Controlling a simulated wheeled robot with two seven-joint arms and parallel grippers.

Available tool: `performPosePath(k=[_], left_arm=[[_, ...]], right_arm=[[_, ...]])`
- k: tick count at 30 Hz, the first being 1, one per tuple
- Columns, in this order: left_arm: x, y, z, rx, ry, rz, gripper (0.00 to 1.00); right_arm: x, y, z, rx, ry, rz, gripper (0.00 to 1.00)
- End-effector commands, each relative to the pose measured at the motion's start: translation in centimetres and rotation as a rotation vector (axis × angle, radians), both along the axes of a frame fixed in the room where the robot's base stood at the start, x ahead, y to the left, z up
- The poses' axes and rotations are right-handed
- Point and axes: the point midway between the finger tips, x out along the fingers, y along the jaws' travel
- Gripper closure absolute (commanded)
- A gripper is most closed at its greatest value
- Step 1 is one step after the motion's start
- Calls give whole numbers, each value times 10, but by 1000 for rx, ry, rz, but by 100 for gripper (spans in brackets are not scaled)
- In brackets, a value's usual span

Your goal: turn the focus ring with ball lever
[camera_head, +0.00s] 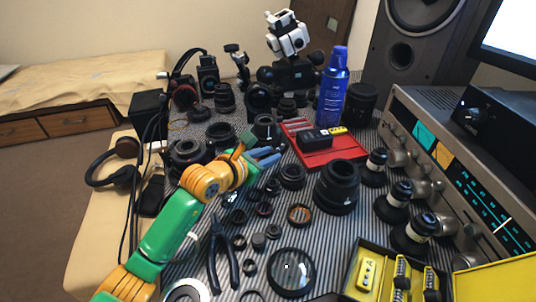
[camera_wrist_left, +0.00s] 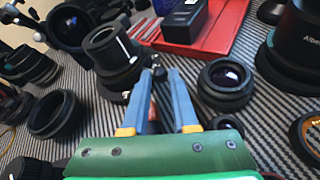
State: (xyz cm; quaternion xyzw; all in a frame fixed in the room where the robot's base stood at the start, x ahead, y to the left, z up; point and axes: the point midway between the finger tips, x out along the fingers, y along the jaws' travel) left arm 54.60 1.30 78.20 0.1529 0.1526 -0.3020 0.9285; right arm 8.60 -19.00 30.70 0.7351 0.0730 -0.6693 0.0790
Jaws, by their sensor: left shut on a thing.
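A dark lens barrel (camera_wrist_left: 112,52) with a stepped ring and a white index mark stands upright on the striped mat, just beyond my left fingertips in the left wrist view. In the head view this lens (camera_head: 265,125) is behind the fingers and partly covered by my arm. My left gripper (camera_head: 277,153) reaches in from the left with blue fingers. In the left wrist view the left gripper (camera_wrist_left: 161,74) has its tips beside the lens base, at a small silvery ball-like lever end. It is shut on that lever, though the contact is partly hidden. My right gripper is not in view.
A red tray (camera_head: 345,158) with a black box lies behind and right. A blue spray can (camera_head: 332,90) stands beyond it. Another short lens (camera_wrist_left: 225,82) sits close right of the fingers. Pliers (camera_head: 222,255) and several loose rings lie in front, leaving little free room.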

Motion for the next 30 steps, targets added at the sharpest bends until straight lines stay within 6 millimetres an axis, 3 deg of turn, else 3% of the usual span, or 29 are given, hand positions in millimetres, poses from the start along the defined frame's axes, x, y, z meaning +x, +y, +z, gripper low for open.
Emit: performPosePath(k=[25,30], left_arm=[[0,0,2,-3,-6,-1,100],[1,5,-2,3,-7,-51,100]], right_arm=[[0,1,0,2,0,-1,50],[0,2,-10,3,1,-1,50]])
